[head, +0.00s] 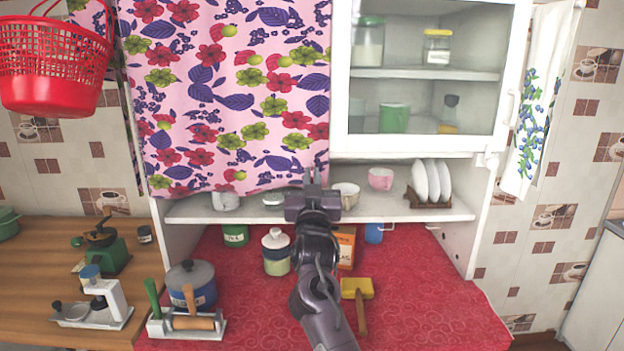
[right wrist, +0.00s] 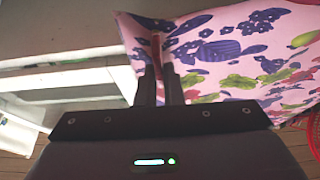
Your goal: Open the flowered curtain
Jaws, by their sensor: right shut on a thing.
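The pink flowered curtain (head: 225,90) hangs over the left part of the white cupboard in the head view, spread wide, with its lower edge just above the open shelf. My right gripper (head: 312,182) is at the curtain's lower right corner. In the right wrist view, its two fingers (right wrist: 160,82) are close together at the edge of the curtain (right wrist: 230,50), shut on the cloth, which bunches at the tips. My left gripper is not in view.
A glass door (head: 430,75) closes the cupboard's right part. The shelf (head: 390,208) holds a pink cup (head: 380,179) and a rack of plates (head: 428,182). Below, the red counter (head: 420,290) holds jars, a pot (head: 192,285) and a yellow mallet (head: 357,289). A red basket (head: 50,65) hangs at left.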

